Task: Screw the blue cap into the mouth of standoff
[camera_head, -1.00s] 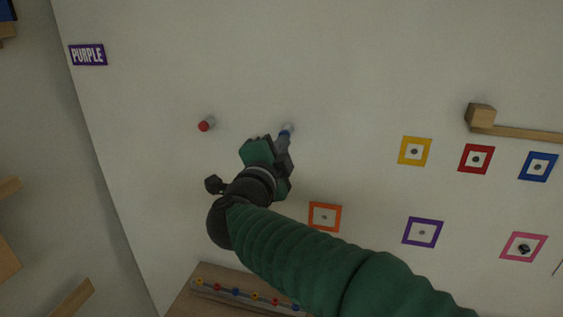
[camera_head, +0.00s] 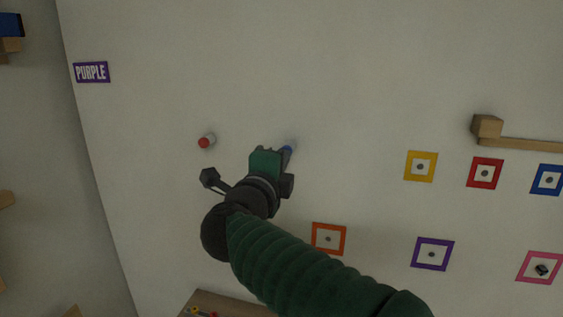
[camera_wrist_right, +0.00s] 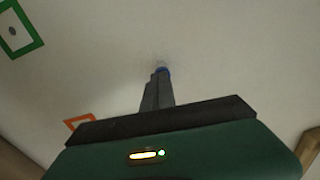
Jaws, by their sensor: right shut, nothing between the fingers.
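The blue cap (camera_head: 287,150) is at the wall, at the tip of my right gripper (camera_head: 285,156). A pale shape, apparently the standoff (camera_head: 291,145), shows just behind the cap. How far the cap sits in its mouth cannot be seen. In the right wrist view the fingers of my right gripper (camera_wrist_right: 157,88) are together, and a sliver of the blue cap (camera_wrist_right: 162,70) shows beyond their tips. The right gripper is shut with nothing held between its fingers. The left gripper is not in view.
A pale standoff with a red cap (camera_head: 206,141) projects from the wall to the left. Coloured square frames, such as the orange one (camera_head: 328,239), are on the wall to the right. A wooden block with a bar (camera_head: 487,127) projects at upper right. A purple sign (camera_head: 91,72) is at upper left.

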